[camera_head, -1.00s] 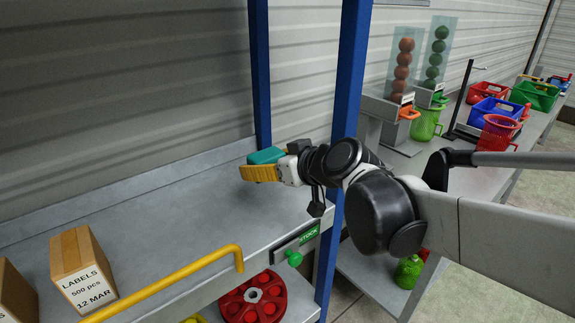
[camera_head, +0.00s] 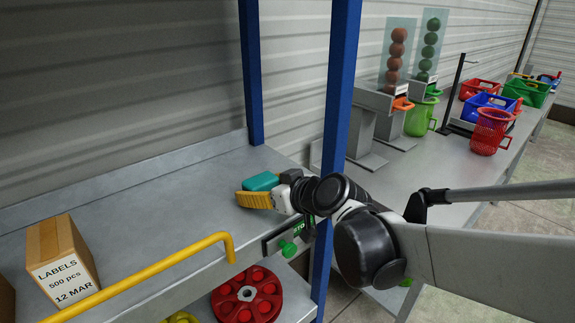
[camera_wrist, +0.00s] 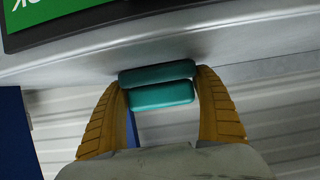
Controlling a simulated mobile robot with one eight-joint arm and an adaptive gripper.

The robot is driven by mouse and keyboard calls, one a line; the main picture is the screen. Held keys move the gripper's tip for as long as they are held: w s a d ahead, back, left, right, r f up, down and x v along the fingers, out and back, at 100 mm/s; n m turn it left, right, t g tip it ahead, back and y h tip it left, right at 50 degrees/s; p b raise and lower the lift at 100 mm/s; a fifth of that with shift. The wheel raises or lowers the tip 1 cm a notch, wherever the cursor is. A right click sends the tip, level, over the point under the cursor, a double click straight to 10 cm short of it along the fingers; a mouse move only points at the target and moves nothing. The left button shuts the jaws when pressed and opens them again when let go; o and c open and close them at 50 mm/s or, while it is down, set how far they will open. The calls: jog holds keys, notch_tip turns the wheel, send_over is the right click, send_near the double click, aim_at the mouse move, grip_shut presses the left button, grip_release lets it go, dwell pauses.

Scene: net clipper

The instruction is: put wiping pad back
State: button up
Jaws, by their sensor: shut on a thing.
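The wiping pad is a teal block (camera_head: 261,181). My gripper (camera_head: 256,192), with yellow ribbed fingers, is shut on it near the right end of the grey shelf. In the wrist view the teal pad (camera_wrist: 162,95) sits between the two yellow fingertips (camera_wrist: 160,84), with a second teal strip (camera_wrist: 157,73) directly against it and the grey shelf edge beyond. I cannot tell whether that strip is part of the pad or a reflection. Whether the pad touches the shelf is also unclear.
A labels box (camera_head: 62,262) stands on the shelf at left. A yellow rail (camera_head: 150,275) runs along the front. A blue post (camera_head: 337,110) stands beside my arm. The middle of the shelf is clear.

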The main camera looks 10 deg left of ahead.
jog(key=o, duration=1.2)
jog(key=shift+f, duration=0.1)
jog(key=shift+c, duration=0.2)
jog(key=shift+r, duration=0.2)
jog(key=p+v, duration=0.4)
jog(key=v, duration=0.8)
jog(key=shift+p, duration=0.3)
jog(key=s+d+f+m+h, duration=0.2)
jog(key=s+d+m+h, duration=0.1)
jog(key=d, duration=0.5)
jog(key=s+d+f+m+g+h, duration=0.1)
jog(key=s+d+f+m+h, duration=0.1)
jog(key=s+d, duration=0.3)
jog(key=s+d+f+m+h, duration=0.3)
jog(key=s+d+m+h, duration=0.1)
jog(key=d, duration=0.9)
jog(key=shift+s+m+g+h, duration=0.3)
jog(key=shift+s+m+h, duration=0.1)
jog(key=shift+s+h, duration=0.1)
